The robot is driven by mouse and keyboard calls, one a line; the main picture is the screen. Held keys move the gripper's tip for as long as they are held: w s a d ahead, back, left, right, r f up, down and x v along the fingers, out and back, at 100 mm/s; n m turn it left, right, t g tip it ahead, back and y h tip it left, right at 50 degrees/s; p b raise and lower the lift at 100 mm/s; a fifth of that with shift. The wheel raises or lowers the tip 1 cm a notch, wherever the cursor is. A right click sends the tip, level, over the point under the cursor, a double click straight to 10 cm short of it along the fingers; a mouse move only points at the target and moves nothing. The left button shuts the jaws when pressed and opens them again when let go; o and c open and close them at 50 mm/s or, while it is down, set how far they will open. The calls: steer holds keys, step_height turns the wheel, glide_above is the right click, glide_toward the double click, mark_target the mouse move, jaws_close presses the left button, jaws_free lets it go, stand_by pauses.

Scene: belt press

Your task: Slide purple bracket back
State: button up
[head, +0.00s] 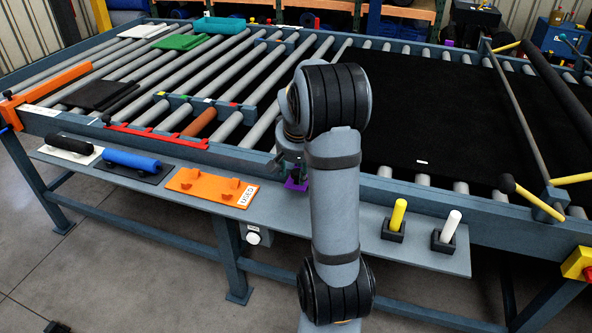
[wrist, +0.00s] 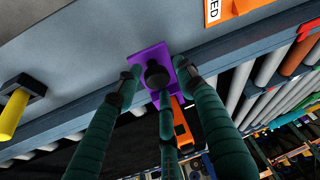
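The purple bracket (wrist: 150,56) is a small flat plate on the front rail in the wrist view. In the head view it shows as a purple patch (head: 296,184) just left of my arm, at the rail's front and partly hidden. My gripper (wrist: 155,75) has teal fingers with dark tips. One outer fingertip overlaps each side of the bracket, and the middle fingertip lies in front of its centre. I cannot tell whether the tips press on the bracket. In the head view my gripper is mostly hidden behind my arm.
An orange plate with a label (head: 212,187) lies on the front shelf left of my arm. Yellow (head: 397,217) and white (head: 449,229) pegs stand to the right. A black belt (head: 440,105) covers the rollers behind. Another purple piece (head: 449,43) is at the far rail.

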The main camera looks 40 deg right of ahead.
steer(key=shift+o, duration=0.5)
steer(key=shift+d+f, duration=0.15)
steer(key=shift+s, duration=0.1)
steer(key=v, duration=1.2)
steer(key=x, duration=1.2)
steer(key=shift+f, duration=0.15)
steer(key=shift+w+d+r+p, duration=0.15)
steer(key=shift+w+r+p, duration=0.1)
steer(key=shift+p, duration=0.05)
steer(key=shift+d+f, duration=0.1)
steer(key=shift+d, duration=0.2)
steer(key=shift+s+a, duration=0.1)
